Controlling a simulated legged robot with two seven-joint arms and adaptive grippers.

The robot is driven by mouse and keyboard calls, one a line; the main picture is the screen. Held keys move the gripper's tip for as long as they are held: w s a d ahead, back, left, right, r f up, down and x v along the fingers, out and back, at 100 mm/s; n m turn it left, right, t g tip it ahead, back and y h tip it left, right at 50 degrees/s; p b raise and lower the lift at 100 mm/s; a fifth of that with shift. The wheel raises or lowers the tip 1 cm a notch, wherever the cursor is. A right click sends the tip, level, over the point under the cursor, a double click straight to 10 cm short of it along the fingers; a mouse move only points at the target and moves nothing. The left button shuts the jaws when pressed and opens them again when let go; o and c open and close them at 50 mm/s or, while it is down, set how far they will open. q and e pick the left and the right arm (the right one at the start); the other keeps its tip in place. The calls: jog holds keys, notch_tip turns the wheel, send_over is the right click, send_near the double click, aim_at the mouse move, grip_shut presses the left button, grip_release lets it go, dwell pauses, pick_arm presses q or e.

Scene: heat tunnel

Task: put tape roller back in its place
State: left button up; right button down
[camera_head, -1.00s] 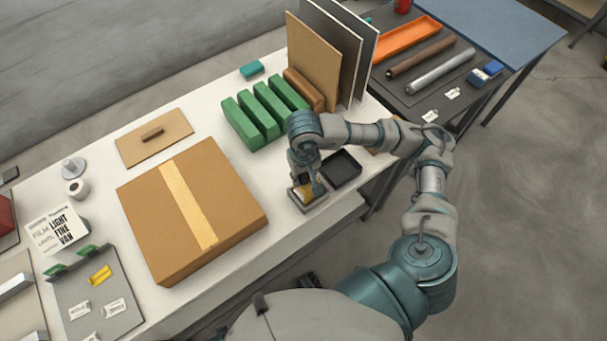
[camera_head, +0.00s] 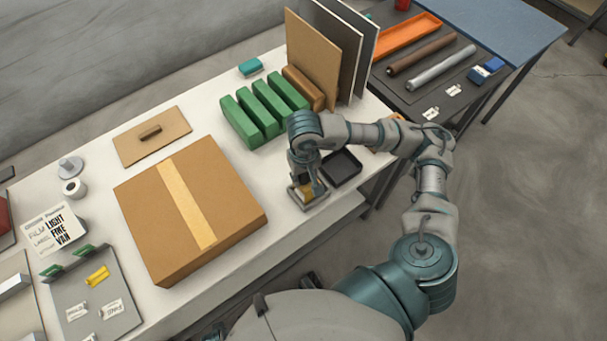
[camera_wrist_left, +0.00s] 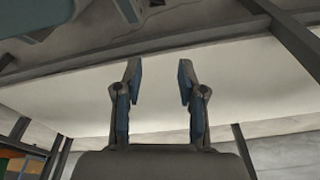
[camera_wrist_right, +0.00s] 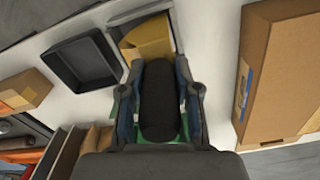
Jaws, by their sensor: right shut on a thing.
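The tape roller has a black handle (camera_wrist_right: 160,100) and a tan-yellow head (camera_wrist_right: 147,40). My right gripper (camera_wrist_right: 158,85) is shut on the handle, with one finger on each side. In the head view the yellow head (camera_head: 305,189) shows just below my right gripper (camera_head: 303,176), at a small grey tray (camera_head: 318,197) near the table's front edge. I cannot tell whether the roller rests in this tray or hangs just above it. My left gripper (camera_wrist_left: 159,80) is open and empty, below a pale surface, and is out of the head view.
A black open tray (camera_head: 345,165) stands right beside the grey one. A large taped cardboard box (camera_head: 235,195) lies to the left. Green blocks (camera_head: 240,122) and upright boards (camera_head: 312,60) stand behind. The white table (camera_head: 280,215) is bare between box and tray.

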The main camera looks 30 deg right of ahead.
jog(key=shift+f+b, duration=0.4)
jog(key=c, duration=0.7)
grip_release()
jog(key=shift+c, duration=0.2)
pick_arm(q)
jog(key=shift+w+d+r, duration=0.1)
jog(key=shift+w+r, duration=0.15)
jog(key=shift+r, duration=0.2)
jog(key=shift+w+r, duration=0.2)
jog(key=shift+r, duration=0.25)
pick_arm(e)
notch_tip(320, 180, up, 12)
